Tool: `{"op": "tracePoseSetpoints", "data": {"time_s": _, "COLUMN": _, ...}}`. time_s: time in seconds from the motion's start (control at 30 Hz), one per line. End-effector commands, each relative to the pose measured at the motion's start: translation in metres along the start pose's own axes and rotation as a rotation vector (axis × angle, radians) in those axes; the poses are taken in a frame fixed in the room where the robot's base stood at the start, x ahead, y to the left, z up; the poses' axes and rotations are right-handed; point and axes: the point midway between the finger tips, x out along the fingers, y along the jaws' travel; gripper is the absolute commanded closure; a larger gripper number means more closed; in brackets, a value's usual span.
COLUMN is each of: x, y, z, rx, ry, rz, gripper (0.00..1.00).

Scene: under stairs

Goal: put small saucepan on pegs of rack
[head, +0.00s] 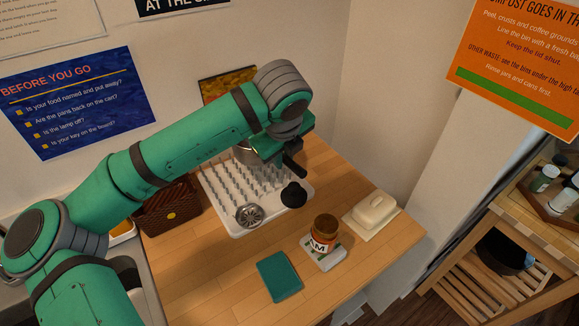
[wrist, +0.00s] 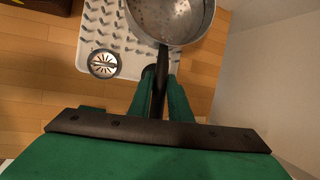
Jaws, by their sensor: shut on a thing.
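The small saucepan (wrist: 172,18) is a grey metal pan with a dark handle (wrist: 161,75). My gripper (wrist: 163,88) is shut on the handle. In the head view the pan (head: 246,154) is mostly hidden behind my arm and gripper (head: 280,152), over the back of the rack. The rack (head: 270,214) is a white board with rows of upright pegs on the wooden counter. It also shows in the wrist view (wrist: 128,62), partly under the pan. I cannot tell whether the pan touches the pegs.
A round metal piece (head: 249,215) and a black knob-like item (head: 294,195) are at the rack's front edge. A jar (head: 324,230), butter dish (head: 374,212) and teal block (head: 279,277) stand in front and right. A brown basket (head: 167,210) is left.

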Motion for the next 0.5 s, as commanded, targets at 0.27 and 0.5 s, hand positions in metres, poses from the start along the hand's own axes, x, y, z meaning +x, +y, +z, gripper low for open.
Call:
{"op": "tracePoseSetpoints", "data": {"time_s": 0.27, "x": 0.035, "y": -0.020, "z": -0.002, "rx": 0.017, "ry": 0.003, "rz": -0.008, "gripper": 1.00}}
{"op": "tracePoseSetpoints", "data": {"time_s": 0.5, "x": 0.051, "y": -0.024, "z": -0.001, "rx": 0.017, "ry": 0.003, "rz": -0.007, "gripper": 1.00}}
